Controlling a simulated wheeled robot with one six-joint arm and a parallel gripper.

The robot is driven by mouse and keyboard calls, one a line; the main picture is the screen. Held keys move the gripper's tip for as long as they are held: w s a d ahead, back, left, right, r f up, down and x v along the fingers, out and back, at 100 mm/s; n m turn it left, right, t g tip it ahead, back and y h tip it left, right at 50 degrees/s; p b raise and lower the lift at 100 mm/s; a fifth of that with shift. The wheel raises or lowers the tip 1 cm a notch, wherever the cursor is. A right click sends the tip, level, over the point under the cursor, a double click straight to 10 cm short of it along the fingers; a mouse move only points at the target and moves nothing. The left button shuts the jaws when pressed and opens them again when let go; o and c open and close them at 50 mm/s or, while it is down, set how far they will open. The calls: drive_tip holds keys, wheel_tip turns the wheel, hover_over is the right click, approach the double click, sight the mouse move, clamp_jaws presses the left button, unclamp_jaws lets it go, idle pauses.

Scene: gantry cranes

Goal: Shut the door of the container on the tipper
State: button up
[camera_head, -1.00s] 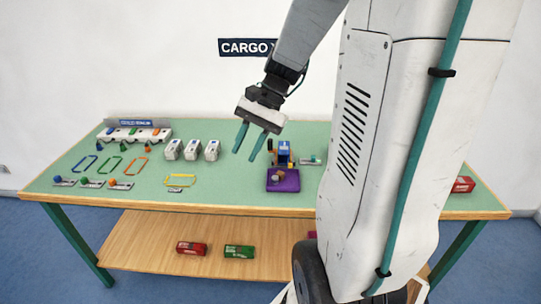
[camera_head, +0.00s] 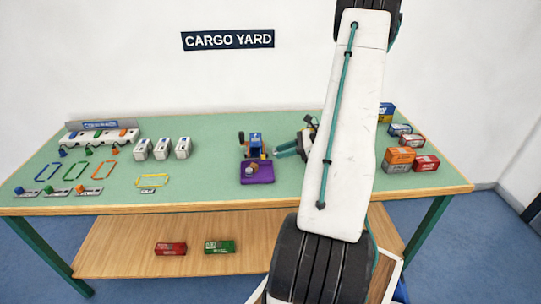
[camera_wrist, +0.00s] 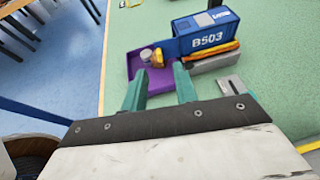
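The blue container (camera_wrist: 207,32), marked B503, sits on the tipper's grey base (camera_wrist: 215,62), with an orange strip along its lower side. A blue panel (camera_wrist: 165,48) stands out at its left end, over a purple tray; it looks like the open door. In the head view the container (camera_head: 254,143) is small, near the table's middle. My gripper (camera_wrist: 160,73) is open and empty; its teal fingers point at the purple tray and the container's left end. In the head view my gripper (camera_head: 275,150) is just right of the tipper. I cannot tell whether it touches anything.
The purple tray (camera_head: 257,178) holds a small grey cylinder (camera_wrist: 147,54) and a yellow piece. A grey slotted plate (camera_wrist: 231,85) lies near my right finger. Three white units (camera_head: 163,148) stand left; several boxes (camera_head: 400,155) stand right. My arm hides part of the table.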

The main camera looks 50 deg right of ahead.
drive_tip(key=x, duration=0.5)
drive_tip(key=shift+a, duration=0.1)
clamp_jaws()
